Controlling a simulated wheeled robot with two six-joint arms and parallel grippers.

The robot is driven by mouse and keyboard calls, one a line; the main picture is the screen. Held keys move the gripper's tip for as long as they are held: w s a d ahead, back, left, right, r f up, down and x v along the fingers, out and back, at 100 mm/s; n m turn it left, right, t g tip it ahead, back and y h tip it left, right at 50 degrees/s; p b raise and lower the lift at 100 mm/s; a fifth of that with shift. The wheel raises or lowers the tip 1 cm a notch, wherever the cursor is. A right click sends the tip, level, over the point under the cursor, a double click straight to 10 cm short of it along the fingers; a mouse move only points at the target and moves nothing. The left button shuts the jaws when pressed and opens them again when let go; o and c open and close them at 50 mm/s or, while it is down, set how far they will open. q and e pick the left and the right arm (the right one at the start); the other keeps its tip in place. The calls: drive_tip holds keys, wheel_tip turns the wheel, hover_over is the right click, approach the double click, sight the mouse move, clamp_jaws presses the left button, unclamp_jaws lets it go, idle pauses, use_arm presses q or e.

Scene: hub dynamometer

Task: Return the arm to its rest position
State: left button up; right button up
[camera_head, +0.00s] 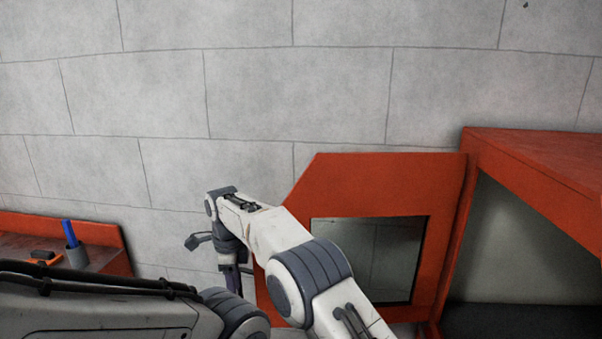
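One of my arms, most likely the right, comes up from the bottom centre and reaches left. Its wrist is in front of the grey wall, and its gripper (222,252) hangs by the left edge of the open orange door (390,185). Dark gripper parts show below the wrist, partly hidden by the arm, and I cannot tell how far apart the fingers are. Nothing is visibly held. A link of my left arm lies along the bottom left; its gripper is not in view.
The orange cabinet (530,160) stands open at the right, with a dark floor inside. The door has a window (370,255).

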drive_tip(key=s+d+r+n+t, duration=0.15)
drive_tip(key=d+n, duration=0.65)
drive_tip(key=d, duration=1)
drive_tip(key=s+d+f+n, duration=0.2)
drive_tip(key=s+d+n, duration=0.6)
drive_tip(key=s+d, duration=0.75)
drive_tip(key=s+a+r+n+g, duration=0.1)
drive_tip(key=s+a+n, duration=0.3)
drive_tip(key=s, duration=0.5)
drive_tip(key=s+a+r+n+y, duration=0.1)
drive_tip(key=s+a+r+n, duration=0.3)
drive_tip(key=s+a, duration=0.4)
drive_tip(key=shift+s+a+r+n+g, duration=0.25)
drive_tip(key=shift+s+a+n+g, duration=0.1)
drive_tip(key=shift+n, duration=0.05)
